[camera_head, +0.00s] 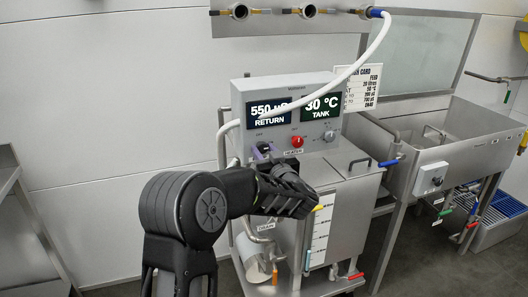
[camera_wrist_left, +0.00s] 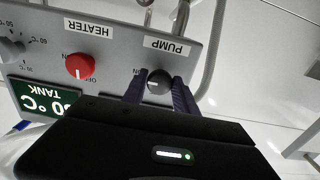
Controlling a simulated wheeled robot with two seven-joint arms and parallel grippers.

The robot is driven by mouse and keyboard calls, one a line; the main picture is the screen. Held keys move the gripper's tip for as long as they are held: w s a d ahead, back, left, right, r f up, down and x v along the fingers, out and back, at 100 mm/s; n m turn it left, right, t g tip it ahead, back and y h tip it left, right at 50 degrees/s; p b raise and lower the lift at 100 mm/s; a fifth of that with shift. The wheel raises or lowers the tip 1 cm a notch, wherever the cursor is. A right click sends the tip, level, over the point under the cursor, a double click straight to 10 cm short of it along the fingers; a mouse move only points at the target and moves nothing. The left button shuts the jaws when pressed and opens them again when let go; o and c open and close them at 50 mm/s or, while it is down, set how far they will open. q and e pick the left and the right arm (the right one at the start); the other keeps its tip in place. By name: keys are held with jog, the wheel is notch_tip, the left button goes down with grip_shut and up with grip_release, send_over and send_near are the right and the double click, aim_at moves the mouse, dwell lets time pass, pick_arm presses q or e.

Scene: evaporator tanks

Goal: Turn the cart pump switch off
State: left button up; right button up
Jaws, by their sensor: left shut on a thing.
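The control box (camera_head: 287,100) stands on the cart, with the pump switch low on its front left. In the left wrist view the pump switch (camera_wrist_left: 158,78) is a dark round knob beside the PUMP label (camera_wrist_left: 167,46). Its white mark appears to point left, toward small lettering that looks like ON. My left gripper (camera_wrist_left: 160,92) is shut on this knob, with one finger on each side. My right gripper is in neither view.
The red heater knob (camera_head: 297,141) sits right of the pump switch; it also shows in the left wrist view (camera_wrist_left: 80,66). A grey dial (camera_head: 329,136) is further right. A white hose (camera_head: 365,58) arcs over the box. A steel sink (camera_head: 455,145) stands at the right.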

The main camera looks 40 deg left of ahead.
pick_arm(q)
grip_shut()
jog(key=n+b, duration=0.4)
jog(key=shift+f, duration=0.2)
jog(key=n+b, duration=0.4)
jog(key=n, duration=0.1)
jog(key=shift+n, duration=0.3)
jog(key=n+b, duration=0.4)
jog(key=shift+w, duration=0.1)
jog(key=shift+r+n+b, duration=0.2)
jog(key=shift+n+b, duration=1.5)
jog(key=shift+n, duration=0.5)
